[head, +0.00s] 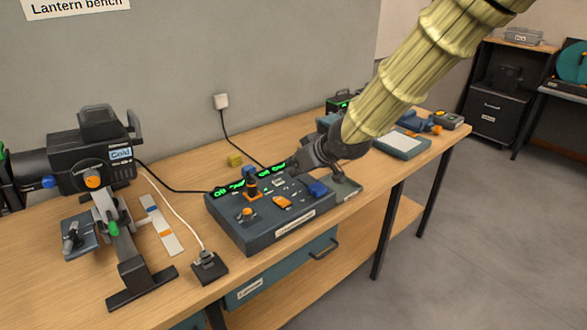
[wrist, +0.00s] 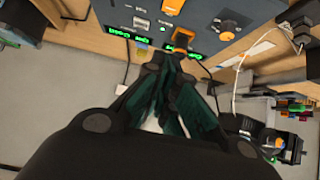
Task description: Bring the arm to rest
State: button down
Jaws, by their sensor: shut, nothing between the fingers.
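My arm (head: 415,65) comes down from the upper right in the head view, in a pale ribbed cover. My gripper (head: 293,165) is at its end, over the back right part of the fader console (head: 262,237). Its fingers are shut with nothing between them. In the wrist view my gripper (wrist: 172,75) points at the console (wrist: 205,20), which shows its green displays and orange knobs. I cannot tell from these views whether the fingertips touch the console.
A lantern (head: 88,160) on a stand is at the left of the wooden bench (head: 180,290). A small black box (head: 210,268) with a white cable sits left of the console. A flat tray (head: 403,143) is at the right. Cables cross the bench.

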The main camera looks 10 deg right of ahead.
jog(key=shift+f, duration=0.1)
jog(key=s+d+f+m+g+h, duration=0.15)
jog(key=s+f, duration=0.35)
jog(key=f, duration=0.5)
jog(key=s+d+f+m+g, duration=0.1)
jog(key=s+d+f, duration=0.1)
jog(key=s+f, duration=0.6)
jog(key=s+d+f+m+g, duration=0.1)
jog(key=s+f+m, duration=0.15)
jog(key=f, duration=1.05)
jog(key=s+d+f+g+h, duration=0.1)
jog(key=s+d+f, duration=0.2)
jog(key=s, duration=0.6)
jog(key=s+d+f+m+g+h, duration=0.1)
jog(key=s+d+f+g, duration=0.1)
jog(key=s+f, duration=0.5)
jog(key=s+d+f+m+g+h, duration=0.1)
jog(key=s+d+f, duration=0.3)
jog(key=s, duration=0.9)
notch_tip(320, 180, down, 2)
jog(key=shift+s+d+h, duration=0.25)
jog(key=shift+d+h, duration=0.05)
jog(key=shift+h, duration=0.05)
jog(key=shift+g, duration=0.25)
